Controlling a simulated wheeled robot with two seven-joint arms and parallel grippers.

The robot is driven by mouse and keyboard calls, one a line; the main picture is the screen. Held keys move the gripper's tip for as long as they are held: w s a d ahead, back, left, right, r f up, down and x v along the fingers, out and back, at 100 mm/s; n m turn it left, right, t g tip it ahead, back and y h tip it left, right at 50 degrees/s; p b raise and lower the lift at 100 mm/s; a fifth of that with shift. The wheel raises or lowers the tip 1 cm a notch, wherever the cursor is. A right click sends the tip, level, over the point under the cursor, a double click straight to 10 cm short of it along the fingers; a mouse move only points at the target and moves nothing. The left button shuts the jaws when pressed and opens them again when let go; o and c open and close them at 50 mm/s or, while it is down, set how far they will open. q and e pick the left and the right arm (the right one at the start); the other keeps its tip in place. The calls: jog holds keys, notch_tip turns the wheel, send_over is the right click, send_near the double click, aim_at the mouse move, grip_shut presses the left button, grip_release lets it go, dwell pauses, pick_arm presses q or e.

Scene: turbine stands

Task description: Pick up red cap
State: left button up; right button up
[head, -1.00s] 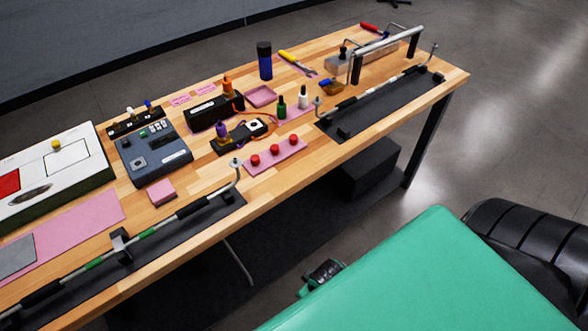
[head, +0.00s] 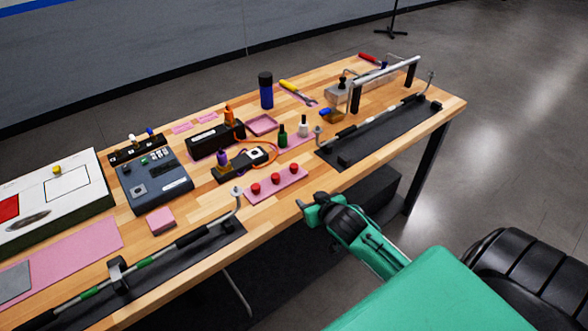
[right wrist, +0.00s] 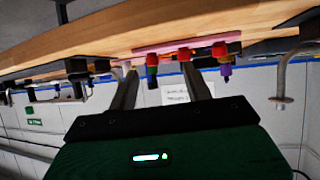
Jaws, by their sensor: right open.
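Three red caps stand in a row on a pink strip (head: 286,184) near the front edge of the wooden table: a left cap (head: 255,189), a middle cap (head: 275,178) and a right cap (head: 294,168). My right gripper (head: 306,204) is open and empty, in front of the table edge and short of the caps. In the right wrist view, which looks upside down, the fingers (right wrist: 160,75) point toward the red caps (right wrist: 184,53) with a gap between. My left gripper is not in view.
A metal bar on a black mat (head: 385,125) lies to the right, and another long rod (head: 180,245) lies to the left. Behind the strip are a black holder with a purple-topped piece (head: 222,158), a green bottle (head: 283,137) and a white bottle (head: 303,126).

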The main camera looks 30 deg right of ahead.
jog(key=t, duration=0.1)
send_near(296, 169)
jog(key=x, duration=0.1)
jog(key=p+x, duration=0.2)
jog(key=x, duration=0.1)
jog(key=shift+w+a+f, duration=0.1)
jog(key=shift+w+a, duration=0.05)
jog(key=shift+a, duration=0.15)
jog(key=shift+w+f, duration=0.1)
jog(key=shift+w, duration=0.15)
jog(key=shift+w+d+f+p, duration=0.1)
jog(key=shift+w+d+p, duration=0.1)
jog(key=shift+w+p, duration=0.3)
jog(key=p+x, duration=0.1)
jog(key=x, duration=0.2)
jog(key=shift+d+f, duration=0.1)
jog(key=shift+d, duration=0.1)
jog(key=shift+w+f, duration=0.3)
jog(key=shift+w, duration=0.15)
grip_shut()
